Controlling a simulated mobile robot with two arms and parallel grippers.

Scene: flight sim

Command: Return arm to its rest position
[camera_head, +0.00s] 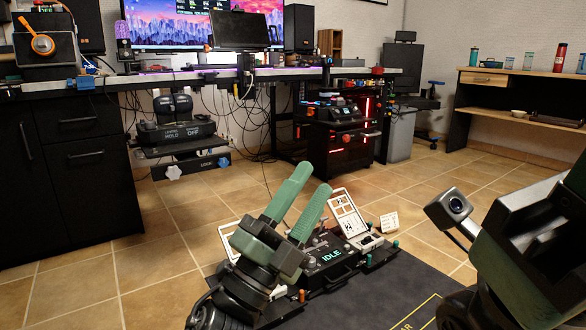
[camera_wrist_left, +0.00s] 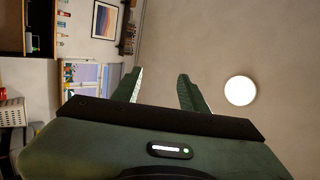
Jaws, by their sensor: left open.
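My left gripper (camera_head: 314,177) is in the lower middle of the head view, with its two green fingers pointing up and apart. It is open, with nothing between the fingers. In the left wrist view the open fingers (camera_wrist_left: 158,74) point toward the ceiling and wall, with empty space between them. My right arm (camera_head: 535,250) fills the lower right of the head view, with a small wrist camera on it. Its fingers cannot be made out clearly. The two arms are apart.
A black device with an IDLE display (camera_head: 331,256) and white cards stands behind my left gripper. A black desk (camera_head: 70,160) with monitors is at the back left. A dark cabinet with red lights (camera_head: 337,140) and a wooden shelf (camera_head: 515,74) stand farther back. Open tiled floor lies between.

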